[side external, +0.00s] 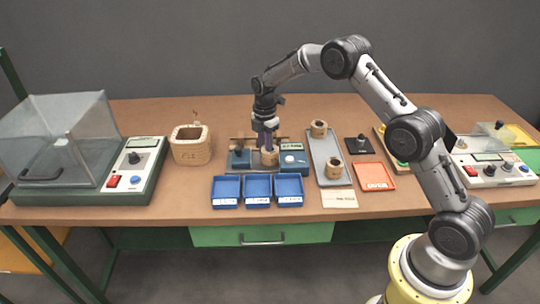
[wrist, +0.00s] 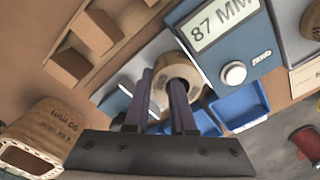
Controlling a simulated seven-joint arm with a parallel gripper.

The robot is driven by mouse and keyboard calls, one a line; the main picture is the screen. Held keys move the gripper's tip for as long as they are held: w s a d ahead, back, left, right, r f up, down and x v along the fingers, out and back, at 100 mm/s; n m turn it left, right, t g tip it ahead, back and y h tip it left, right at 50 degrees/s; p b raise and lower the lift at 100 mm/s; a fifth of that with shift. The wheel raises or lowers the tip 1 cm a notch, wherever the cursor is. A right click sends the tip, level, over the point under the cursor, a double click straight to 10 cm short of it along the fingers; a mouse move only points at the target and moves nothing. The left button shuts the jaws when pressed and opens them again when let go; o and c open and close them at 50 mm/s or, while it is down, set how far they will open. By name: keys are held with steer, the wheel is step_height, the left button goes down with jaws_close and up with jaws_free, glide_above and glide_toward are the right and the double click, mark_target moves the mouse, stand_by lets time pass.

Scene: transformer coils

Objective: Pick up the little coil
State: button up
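A small tan coil (side external: 269,157) stands on the blue gauge at the middle of the table. In the wrist view the coil (wrist: 175,61) shows its round hole. My gripper (side external: 266,141) points down right at this coil. In the wrist view my gripper's fingers (wrist: 162,88) stand apart, one by the coil's outer side and one at its hole, with the coil's wall seeming to lie between them. I cannot tell whether they press on it. Two other small coils stand on a grey tray, one at the back (side external: 319,128) and one at the front (side external: 334,169).
The gauge (wrist: 247,43) reads 87 MM. Blue bins (side external: 258,189) stand in front of it. A large coil (side external: 191,150) is left, beside a clear-lidded machine (side external: 70,145). A grey tray (side external: 324,150) and an orange tray (side external: 372,177) lie right.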

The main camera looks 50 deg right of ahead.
jaws_close()
steer(key=shift+r, duration=0.2)
